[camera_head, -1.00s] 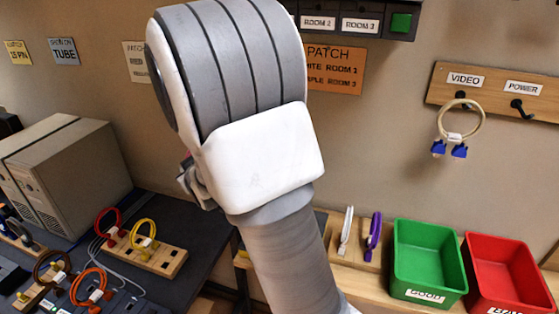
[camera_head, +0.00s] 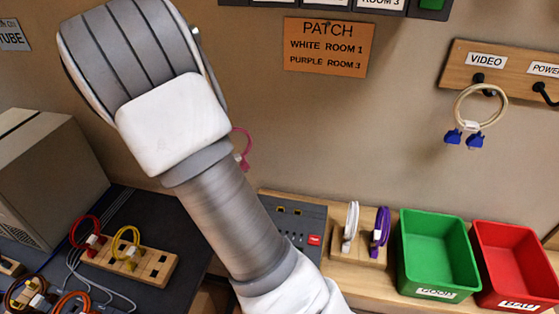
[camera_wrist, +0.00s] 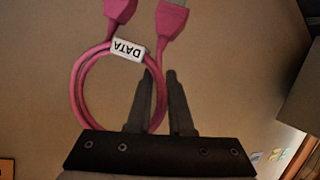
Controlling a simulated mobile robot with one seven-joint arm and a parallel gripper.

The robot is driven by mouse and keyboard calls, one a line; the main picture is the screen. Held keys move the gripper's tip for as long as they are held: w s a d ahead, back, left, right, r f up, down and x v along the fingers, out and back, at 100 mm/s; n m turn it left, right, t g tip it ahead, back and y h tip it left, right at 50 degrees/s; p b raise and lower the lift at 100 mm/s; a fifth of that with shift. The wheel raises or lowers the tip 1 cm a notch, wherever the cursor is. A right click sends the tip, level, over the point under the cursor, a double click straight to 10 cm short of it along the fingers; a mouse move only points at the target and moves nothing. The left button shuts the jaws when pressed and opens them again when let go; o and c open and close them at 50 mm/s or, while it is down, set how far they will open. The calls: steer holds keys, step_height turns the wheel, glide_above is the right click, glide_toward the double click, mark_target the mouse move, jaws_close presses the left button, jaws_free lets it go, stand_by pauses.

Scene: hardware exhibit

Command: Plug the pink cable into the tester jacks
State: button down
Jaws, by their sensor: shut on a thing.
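The pink cable (camera_wrist: 78,88) is a loop with a white DATA label (camera_wrist: 129,50) and two pink plugs (camera_wrist: 171,20). In the wrist view my gripper (camera_wrist: 159,76) is shut on one side of the loop, and the plugs point away from my palm. In the head view a bit of the pink cable (camera_head: 246,142) shows beside my arm, in front of the wall; my gripper is hidden there. The grey tester (camera_head: 298,222) lies on the wooden bench, with yellow-edged jacks (camera_head: 289,210) and a red patch. My arm covers its left part.
White (camera_head: 350,226) and purple (camera_head: 380,227) cables stand in a wooden block right of the tester. Green (camera_head: 437,248) and red (camera_head: 510,262) bins are farther right. A beige cable (camera_head: 459,104) hangs on the VIDEO hook. Red and yellow cables stand in a block on the dark table.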

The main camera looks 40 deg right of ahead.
steer(key=s+d+f+m+g+h, duration=0.3)
steer(key=s+d+m+g+h, duration=0.35)
steer(key=s+d, duration=0.5)
steer(key=shift+m+y, duration=0.35)
steer(key=shift+y, duration=0.1)
steer(key=f+b, duration=0.5)
steer(key=shift+s+a+f, duration=0.15)
steer(key=shift+s+f, duration=0.1)
steer(key=shift+s, duration=0.05)
steer(key=shift+r+p, duration=0.1)
steer(key=shift+p, duration=0.25)
steer(key=shift+a+f+b, duration=0.1)
steer(key=shift+f+b, duration=0.4)
steer(key=shift+f, duration=0.6)
stand_by(2.2)
stand_by(0.4)
steer(key=shift+c, duration=0.5)
jaws_free()
stand_by(0.3)
